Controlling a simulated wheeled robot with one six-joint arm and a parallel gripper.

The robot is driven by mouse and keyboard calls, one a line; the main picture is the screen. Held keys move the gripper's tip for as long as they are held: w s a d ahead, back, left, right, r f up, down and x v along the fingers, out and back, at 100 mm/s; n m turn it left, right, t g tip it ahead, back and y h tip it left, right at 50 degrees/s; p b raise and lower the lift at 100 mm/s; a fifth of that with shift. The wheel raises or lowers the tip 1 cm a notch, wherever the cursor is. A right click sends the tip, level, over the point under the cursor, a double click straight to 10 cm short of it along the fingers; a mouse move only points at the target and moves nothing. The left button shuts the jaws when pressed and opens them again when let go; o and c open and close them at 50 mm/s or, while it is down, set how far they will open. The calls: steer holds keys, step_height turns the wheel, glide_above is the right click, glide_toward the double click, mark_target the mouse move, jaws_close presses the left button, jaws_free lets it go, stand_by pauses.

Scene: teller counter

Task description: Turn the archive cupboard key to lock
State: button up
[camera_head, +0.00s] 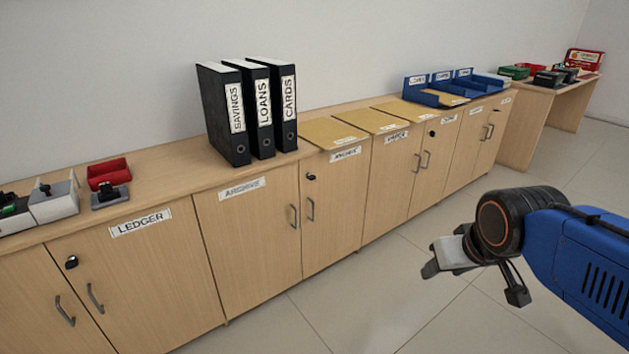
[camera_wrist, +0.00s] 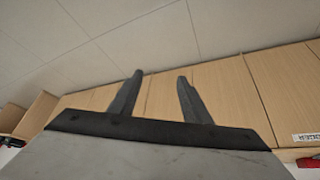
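The archive cupboard (camera_head: 262,240) is light wood, with a label reading ARCHIVE on its left door and a similar label on its right door. Its small black key (camera_head: 311,176) sits in the lock near the top left of the right door; whether it is turned is too small to tell. My gripper (camera_head: 474,282) is to the right, over the floor and well apart from the key. In the wrist view its two fingers (camera_wrist: 160,77) stand apart with nothing between them. I cannot make out the key in the wrist view.
The ledger cupboard (camera_head: 130,280) at left has its own black key (camera_head: 71,262); another lock (camera_head: 432,133) shows further right. Black binders (camera_head: 250,110), yellow folders (camera_head: 334,132) and blue trays (camera_head: 435,90) stand on top. The floor (camera_head: 370,300) before the cupboards is clear.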

steer(key=w+t, duration=0.3)
steer(key=w, duration=1.3)
steer(key=n+t+y, duration=0.6)
steer(key=y, duration=0.4)
glide_toward(314, 178)
steer(key=x, duration=0.9)
steer(key=shift+w+a, duration=0.15)
steer(key=shift+c, duration=0.4)
steer(key=c, duration=1)
